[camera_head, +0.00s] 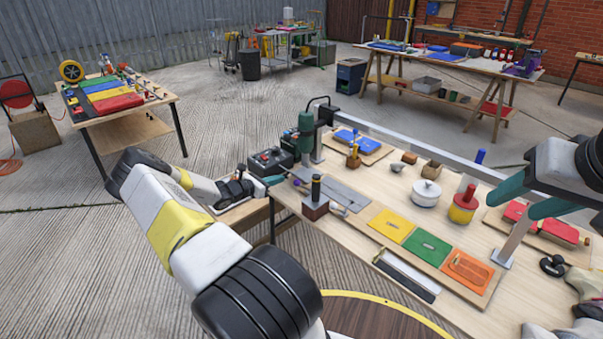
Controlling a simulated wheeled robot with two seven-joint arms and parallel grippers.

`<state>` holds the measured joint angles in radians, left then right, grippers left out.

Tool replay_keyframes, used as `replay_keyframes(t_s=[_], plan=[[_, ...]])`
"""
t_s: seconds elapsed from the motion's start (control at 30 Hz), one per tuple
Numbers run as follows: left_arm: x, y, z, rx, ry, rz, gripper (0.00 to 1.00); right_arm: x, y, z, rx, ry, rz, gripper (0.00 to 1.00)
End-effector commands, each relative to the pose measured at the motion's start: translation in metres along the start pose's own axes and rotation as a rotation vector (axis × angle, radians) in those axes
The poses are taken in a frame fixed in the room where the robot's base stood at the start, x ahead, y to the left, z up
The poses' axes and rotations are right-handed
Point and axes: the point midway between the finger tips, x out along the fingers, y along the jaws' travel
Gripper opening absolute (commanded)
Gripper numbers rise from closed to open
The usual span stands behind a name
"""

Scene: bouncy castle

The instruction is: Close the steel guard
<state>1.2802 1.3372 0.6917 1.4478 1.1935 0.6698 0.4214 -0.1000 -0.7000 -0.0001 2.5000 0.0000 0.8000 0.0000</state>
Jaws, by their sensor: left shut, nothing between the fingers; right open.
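A long pale metal rail (420,152) runs along the far side of the wooden worktable; it may be the steel guard, but I cannot tell for sure. My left gripper (273,181) is shut and empty at the table's left edge, left of the plate and near a dark control box. My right gripper (515,202) is open and empty above the table's right part, its teal fingers apart.
A green drill-like tool (306,131) stands at the back left. Yellow, green and orange panels (430,248) lie at the front. A white lidded pot (426,193) and a red-and-yellow canister (463,207) stand mid-table. A metal post (512,244) rises under my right gripper.

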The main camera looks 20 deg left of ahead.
Motion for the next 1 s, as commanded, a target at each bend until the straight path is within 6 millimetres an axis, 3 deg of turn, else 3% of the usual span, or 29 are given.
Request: replay_keyframes(t_s=[0.3, 0.6, 1.0], plan=[[0.010, 0.004, 0.035, 0.011, 0.279, -0.006, 0.00, 0.000, 0.000, 0.000, 0.000, 0.000, 0.000, 0.51], [0.024, 0.004, 0.055, 0.008, 0.500, -0.007, 0.00, 0.000, 0.000, 0.000, 0.000, 0.000, 0.000, 0.51], [0.033, 0.005, 0.065, -0.003, 0.540, -0.005, 0.00, 0.000, 0.000, 0.000, 0.000, 0.000, 0.000, 0.51]])
